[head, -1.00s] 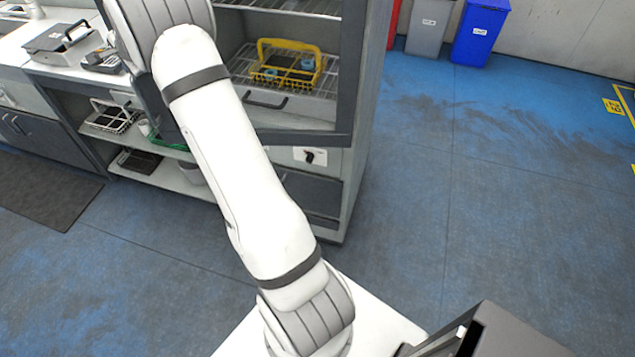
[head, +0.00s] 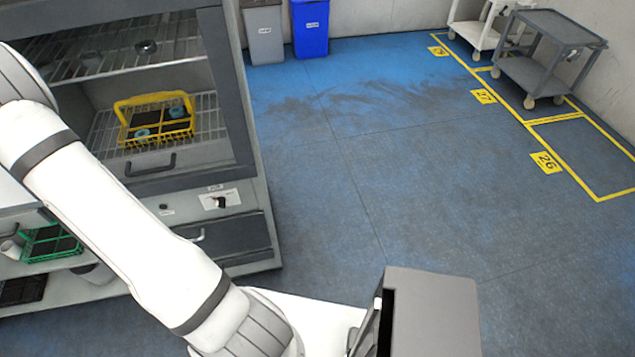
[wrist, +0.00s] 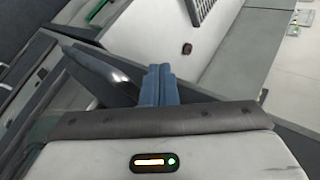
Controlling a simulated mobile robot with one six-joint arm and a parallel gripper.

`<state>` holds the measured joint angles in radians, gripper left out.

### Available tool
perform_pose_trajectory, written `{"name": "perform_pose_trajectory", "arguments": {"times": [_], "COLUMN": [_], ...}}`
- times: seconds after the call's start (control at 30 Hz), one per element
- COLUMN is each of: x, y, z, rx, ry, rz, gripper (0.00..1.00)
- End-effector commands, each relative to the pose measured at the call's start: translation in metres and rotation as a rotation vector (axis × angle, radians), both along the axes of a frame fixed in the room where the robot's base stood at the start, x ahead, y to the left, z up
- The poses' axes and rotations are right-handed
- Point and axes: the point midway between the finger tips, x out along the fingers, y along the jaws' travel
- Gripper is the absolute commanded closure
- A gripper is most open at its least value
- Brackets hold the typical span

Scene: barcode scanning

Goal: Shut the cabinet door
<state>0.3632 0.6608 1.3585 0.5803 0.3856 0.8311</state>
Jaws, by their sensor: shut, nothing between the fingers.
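The cabinet (head: 262,215) stands at the left in the head view. Its front has a dark frame (head: 232,100) around a see-through opening, with a dark bar handle (head: 150,165) low in it. The frame looks close to flush with the cabinet body, but I cannot tell if the door is fully shut. My gripper (wrist: 161,84) shows only in the wrist view, with its blue-grey fingers together and empty. Dark and grey panels lie beyond the fingers; I cannot tell if the fingers touch them. In the head view my gripper is out of frame.
A yellow basket (head: 155,120) sits on a wire shelf inside the cabinet. A green rack (head: 50,243) is on a low shelf at left. Grey (head: 264,32) and blue (head: 310,28) bins stand behind. Carts (head: 545,55) are far right. Blue floor right of the cabinet is open.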

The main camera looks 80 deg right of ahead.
Motion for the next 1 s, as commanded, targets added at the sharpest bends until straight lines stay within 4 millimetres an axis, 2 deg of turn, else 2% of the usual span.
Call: {"name": "perform_pose_trajectory", "arguments": {"times": [0.03,0.3,0.63,0.77,0.93,1.0], "x": [0.001,-0.001,-0.003,-0.007,-0.02,-0.024], "y": [-0.006,-0.016,-0.015,-0.001,0.035,0.047], "z": [0.007,0.009,0.01,0.01,0.007,0.023], "rx": [-0.009,-0.012,-0.014,-0.014,-0.009,-0.01], "ry": [-0.013,-0.018,-0.019,-0.018,-0.009,-0.012], "rz": [-0.007,-0.019,-0.02,-0.017,-0.009,-0.008], "gripper": [1.0,1.0,1.0,1.0,1.0,1.0]}}
